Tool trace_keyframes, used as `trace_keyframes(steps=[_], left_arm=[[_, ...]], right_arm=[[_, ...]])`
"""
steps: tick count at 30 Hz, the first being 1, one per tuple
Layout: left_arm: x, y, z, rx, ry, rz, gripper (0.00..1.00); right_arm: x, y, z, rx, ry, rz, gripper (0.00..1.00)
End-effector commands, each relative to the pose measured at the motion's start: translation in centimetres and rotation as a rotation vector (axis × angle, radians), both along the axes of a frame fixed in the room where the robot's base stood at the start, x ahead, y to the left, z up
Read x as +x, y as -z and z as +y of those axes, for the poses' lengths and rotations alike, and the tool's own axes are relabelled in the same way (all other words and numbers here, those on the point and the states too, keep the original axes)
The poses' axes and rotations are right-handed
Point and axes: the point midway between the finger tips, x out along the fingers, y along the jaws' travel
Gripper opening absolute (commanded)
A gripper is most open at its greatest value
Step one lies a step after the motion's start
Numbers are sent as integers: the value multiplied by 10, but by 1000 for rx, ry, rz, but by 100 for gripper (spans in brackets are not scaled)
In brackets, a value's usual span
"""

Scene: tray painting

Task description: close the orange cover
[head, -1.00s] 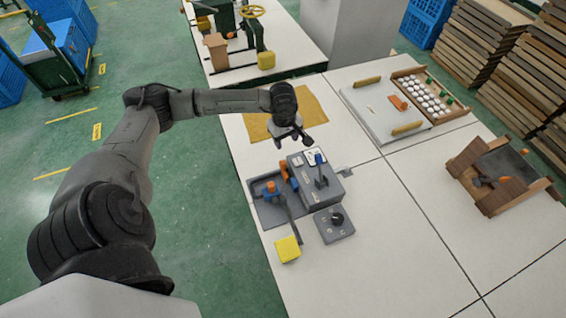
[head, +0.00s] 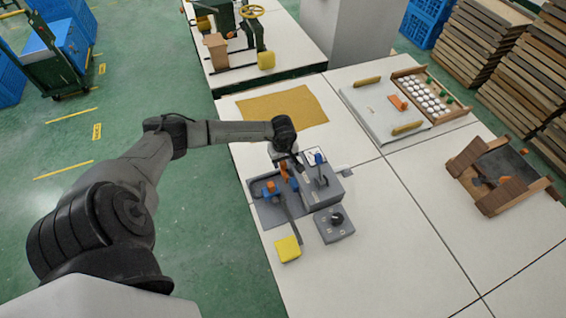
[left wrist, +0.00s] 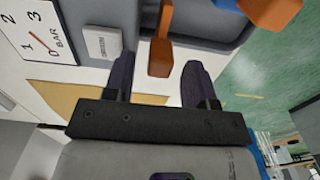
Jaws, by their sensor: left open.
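An orange cover piece (head: 284,170) stands at the left side of the grey control box (head: 322,190), partly hidden by my gripper. In the left wrist view an orange bar with a brown end face (left wrist: 160,58) reaches between my fingers, with a gap on both sides; I take it to be the cover. My left gripper (head: 285,162) is open, pointing down at the far left of the box. Its two dark fingers also show in the left wrist view (left wrist: 158,82). Whether a finger touches the cover cannot be told. My right gripper is not in view.
An orange knob (head: 270,187) and lever stand in the grey tray beside the box. A blue-tipped lever (head: 319,159), a gauge plate, a small knob box (head: 334,225) and a yellow block (head: 287,249) are close by. The tan mat (head: 285,110) lies behind, clear.

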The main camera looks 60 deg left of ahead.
Motion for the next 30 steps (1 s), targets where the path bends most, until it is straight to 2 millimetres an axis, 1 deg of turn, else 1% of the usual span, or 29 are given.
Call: trace_keyframes(steps=[3, 6, 17, 30], left_arm=[[0, 10, 0, 0, -1, 1, 51], [0, 14, 0, 0, -1, 1, 51], [0, 17, 0, 0, 0, 0, 51], [0, 17, 0, 0, 0, 0, 10]], right_arm=[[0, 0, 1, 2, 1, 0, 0], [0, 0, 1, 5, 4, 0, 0], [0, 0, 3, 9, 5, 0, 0], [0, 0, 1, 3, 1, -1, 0]])
